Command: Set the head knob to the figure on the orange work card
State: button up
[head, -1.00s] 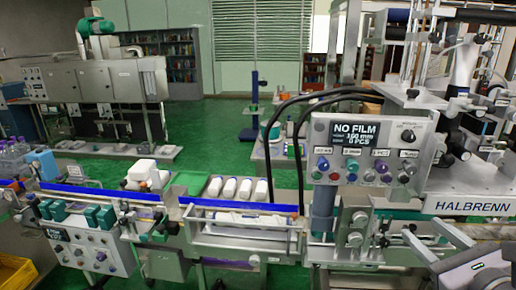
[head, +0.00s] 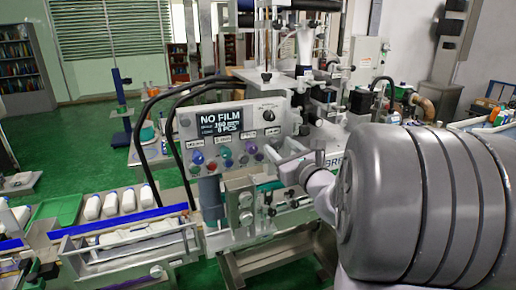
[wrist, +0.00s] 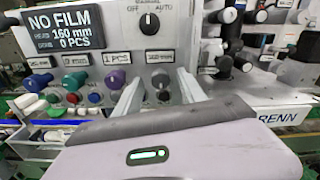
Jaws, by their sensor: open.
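The grey control panel (head: 219,119) has a dark display (head: 222,120) reading NO FILM, 160 mm and 0 PCS. I cannot tell which is the head knob. My gripper (wrist: 160,78) is open, its fingers on either side of the grey knob; contact is unclear. In the head view my gripper (head: 284,151) is at the panel's right side. I cannot make out an orange work card.
A black OFF/AUTO selector (wrist: 149,22) sits above the grey knob. Coloured buttons line the panel below the knobs.

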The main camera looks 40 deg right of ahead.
jog(key=shift+w, duration=0.1)
grip_shut()
jog(key=shift+m+p, duration=0.3)
jog(key=shift+p, duration=0.1)
jog(key=m+p, duration=0.3)
jog(key=shift+d+r, duration=0.1)
jog(key=shift+r, duration=0.1)
jog(key=m+p, duration=0.5)
jog(key=shift+m+p, duration=0.3)
jog(key=shift+p, duration=0.1)
jog(key=m+p, duration=0.5)
jog(key=p, duration=0.1)
jog(key=m+p, duration=0.3)
jog(key=shift+f, duration=0.25)
jog(key=shift+m+p, duration=0.4)
jog(key=shift+p, duration=0.05)
